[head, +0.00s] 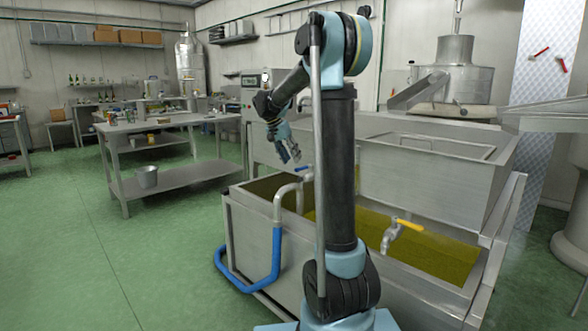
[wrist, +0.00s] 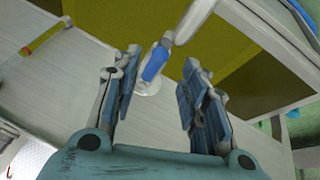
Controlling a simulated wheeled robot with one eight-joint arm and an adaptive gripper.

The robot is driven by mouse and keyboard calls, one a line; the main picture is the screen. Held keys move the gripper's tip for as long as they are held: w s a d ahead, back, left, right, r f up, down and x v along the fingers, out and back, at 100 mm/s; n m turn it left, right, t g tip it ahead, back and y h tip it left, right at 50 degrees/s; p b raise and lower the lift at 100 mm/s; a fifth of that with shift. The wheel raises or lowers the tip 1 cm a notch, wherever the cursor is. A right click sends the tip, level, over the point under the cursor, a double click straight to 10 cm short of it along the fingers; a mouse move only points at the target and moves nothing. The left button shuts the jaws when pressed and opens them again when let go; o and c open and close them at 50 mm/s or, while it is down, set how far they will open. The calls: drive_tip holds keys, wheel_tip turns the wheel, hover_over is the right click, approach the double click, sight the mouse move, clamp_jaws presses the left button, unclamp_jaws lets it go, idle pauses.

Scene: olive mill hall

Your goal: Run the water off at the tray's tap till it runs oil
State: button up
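The steel tray (head: 255,215) holds yellow-green liquid (head: 440,250). A tap with a yellow lever (head: 410,224) and a downturned spout (head: 391,238) stands at its right part; the yellow lever also shows at the left of the wrist view (wrist: 45,38). A blue-handled valve (head: 303,168) sits by a bent grey pipe (head: 278,205) at the left part. My gripper (head: 293,153) hangs just above the blue handle, pointing down. In the wrist view my gripper (wrist: 161,68) is open, with the blue handle (wrist: 155,64) seen between its fingers, apparently beyond them. No running stream is visible.
A blue hose (head: 255,285) loops out at the tray's left side. A covered steel tank (head: 425,180) stands behind the tray. A steel table (head: 180,178) with a bucket (head: 147,176) stands at the left. Green floor (head: 80,270) is clear at front left.

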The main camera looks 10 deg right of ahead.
sight(303, 168)
drive_tip(key=shift+x, duration=2.6)
clamp_jaws()
drive_tip(key=shift+a, duration=0.15)
drive_tip(key=shift+d, duration=0.2)
